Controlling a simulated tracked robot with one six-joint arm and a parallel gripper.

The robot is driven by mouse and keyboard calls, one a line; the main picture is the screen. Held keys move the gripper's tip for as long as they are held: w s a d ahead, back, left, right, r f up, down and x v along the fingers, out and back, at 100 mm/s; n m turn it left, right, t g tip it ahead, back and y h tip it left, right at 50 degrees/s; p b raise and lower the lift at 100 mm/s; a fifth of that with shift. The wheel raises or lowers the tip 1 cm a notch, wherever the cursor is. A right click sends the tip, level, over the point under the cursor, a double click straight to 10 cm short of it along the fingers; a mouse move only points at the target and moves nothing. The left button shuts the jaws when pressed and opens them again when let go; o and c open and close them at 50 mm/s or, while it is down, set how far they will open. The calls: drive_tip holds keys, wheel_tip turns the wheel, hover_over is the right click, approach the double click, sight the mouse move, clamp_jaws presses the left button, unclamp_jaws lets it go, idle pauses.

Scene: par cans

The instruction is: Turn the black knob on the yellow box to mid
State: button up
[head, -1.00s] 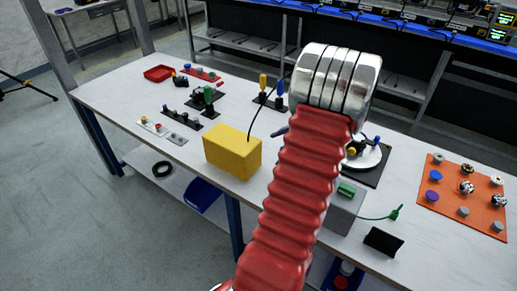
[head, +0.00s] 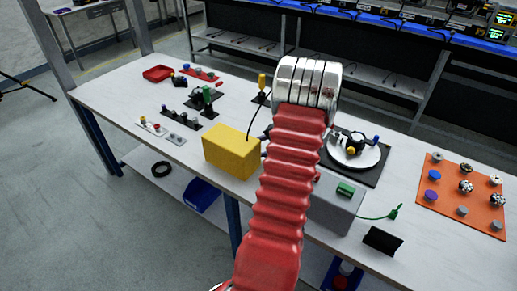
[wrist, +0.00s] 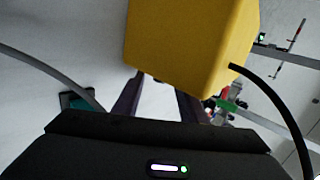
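The yellow box (head: 231,151) stands on the white table, just left of my red arm in the head view. It fills the upper middle of the wrist view (wrist: 188,45), close in front of my gripper. A black cable rises from it. I cannot make out the black knob in either view. My gripper (wrist: 158,88) shows in the wrist view as two dark fingers with a pale gap between them; it is open and seems empty. Their tips are partly hidden by the box's lower edge, and I cannot tell whether they touch it. In the head view my arm hides most of the gripper.
A grey box with a green part (head: 345,189) stands right of my arm. Behind it is a white round plate (head: 371,157) on a black mat. An orange board (head: 459,207) with several knobs lies at the right. A red tray (head: 158,74) is at the far left.

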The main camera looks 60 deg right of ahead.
clamp_jaws()
drive_tip(key=shift+d, duration=0.15)
idle(0.5)
